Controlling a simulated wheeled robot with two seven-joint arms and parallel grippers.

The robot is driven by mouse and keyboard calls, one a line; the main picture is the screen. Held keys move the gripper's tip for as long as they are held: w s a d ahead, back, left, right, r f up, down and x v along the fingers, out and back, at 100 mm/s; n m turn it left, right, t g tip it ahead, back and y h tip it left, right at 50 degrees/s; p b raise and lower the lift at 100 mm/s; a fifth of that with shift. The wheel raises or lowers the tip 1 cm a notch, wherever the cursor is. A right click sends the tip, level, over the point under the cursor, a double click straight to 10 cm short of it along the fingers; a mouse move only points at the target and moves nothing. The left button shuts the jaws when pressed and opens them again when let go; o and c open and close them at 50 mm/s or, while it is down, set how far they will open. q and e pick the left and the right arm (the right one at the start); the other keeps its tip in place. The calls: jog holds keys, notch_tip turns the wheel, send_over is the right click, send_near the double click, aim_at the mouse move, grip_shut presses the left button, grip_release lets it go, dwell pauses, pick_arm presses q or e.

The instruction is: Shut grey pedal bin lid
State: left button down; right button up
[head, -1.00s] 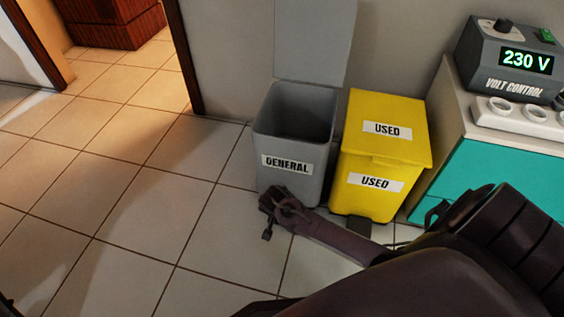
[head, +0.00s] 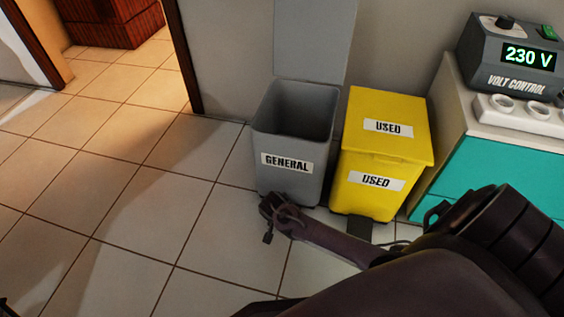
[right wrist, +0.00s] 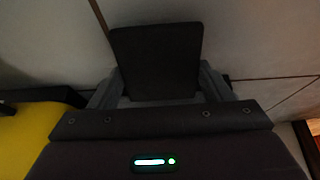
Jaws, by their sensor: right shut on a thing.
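The grey pedal bin (head: 300,180), labelled GENERAL, stands against the wall with its mouth open. Its grey lid (head: 312,40) stands upright behind the mouth, and its top is cut off by the frame. My right gripper (head: 267,222) is low at the foot of the bin's front. In the right wrist view a dark flat plate (right wrist: 156,62), which looks like the bin's pedal, sits between the two grey fingers, and the gripper is shut on it. My left gripper is not in view.
A yellow bin (head: 388,150) labelled USED, its lid closed, stands close on the right, with a dark pedal (head: 358,230) at its foot. Farther right is a teal-fronted cabinet (head: 500,180) bearing a volt control box (head: 510,60). The tiled floor (head: 130,220) on the left is clear.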

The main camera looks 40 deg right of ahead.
jog(key=shift+w+d+r, duration=0.4)
jog(key=shift+w+d, duration=0.15)
jog(key=o, duration=1.4)
jog(key=shift+s+a+f, duration=0.1)
jog(key=shift+a, duration=0.05)
jog(key=shift+s+a, duration=0.1)
